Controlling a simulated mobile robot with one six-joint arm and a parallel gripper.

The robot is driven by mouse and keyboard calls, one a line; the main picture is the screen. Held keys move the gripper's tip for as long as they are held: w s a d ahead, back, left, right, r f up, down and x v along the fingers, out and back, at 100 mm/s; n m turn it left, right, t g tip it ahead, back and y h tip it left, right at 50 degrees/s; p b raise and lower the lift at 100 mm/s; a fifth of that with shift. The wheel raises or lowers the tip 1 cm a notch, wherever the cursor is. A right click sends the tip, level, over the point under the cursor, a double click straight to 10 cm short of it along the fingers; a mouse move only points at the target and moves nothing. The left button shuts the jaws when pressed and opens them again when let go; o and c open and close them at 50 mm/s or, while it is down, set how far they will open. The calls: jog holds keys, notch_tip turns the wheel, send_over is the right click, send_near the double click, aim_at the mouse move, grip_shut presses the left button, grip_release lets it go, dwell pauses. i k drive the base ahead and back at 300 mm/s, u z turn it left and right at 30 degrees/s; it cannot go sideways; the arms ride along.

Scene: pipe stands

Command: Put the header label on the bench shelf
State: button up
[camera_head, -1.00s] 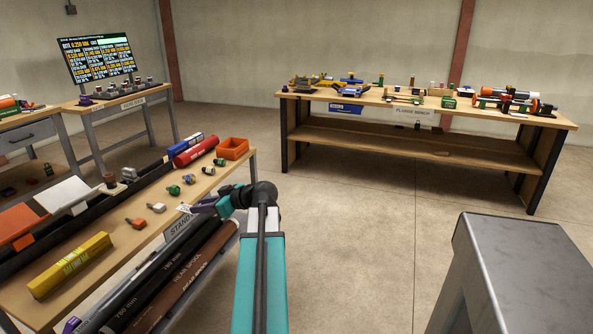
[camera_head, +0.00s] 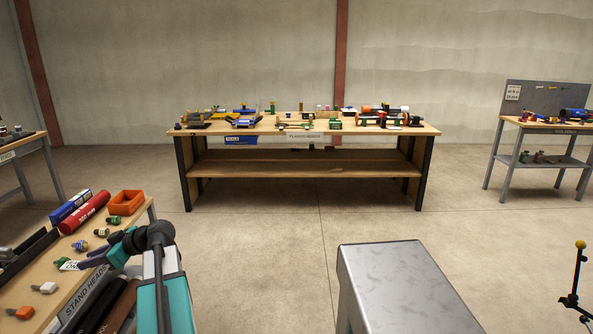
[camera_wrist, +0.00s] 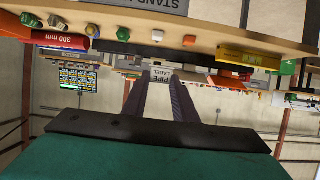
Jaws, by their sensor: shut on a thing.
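My gripper (camera_head: 80,263) is over the right edge of the stand heads table. It is shut on a small white label, the header label (camera_head: 68,265), of which a corner shows beyond the fingers. In the wrist view the label (camera_wrist: 161,75) sits between the far ends of the two dark fingers (camera_wrist: 160,88), with the word LABEL partly readable. The flange bench stands at the back centre, and its lower wooden shelf (camera_head: 300,163) is wide and looks mostly bare. The shelf is far from my gripper.
The stand heads table (camera_head: 85,245) holds several fittings, a red cylinder (camera_head: 84,213) and an orange bin (camera_head: 127,202). The flange bench top (camera_head: 420,129) is crowded. Another bench (camera_head: 545,125) stands at right, near a yellow-topped black stand (camera_head: 577,275). Floor before the flange bench is clear.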

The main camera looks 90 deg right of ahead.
aim_at(313, 168)
jog(key=u, duration=0.05)
jog(key=k, duration=1.8)
jog(key=z, duration=2.25)
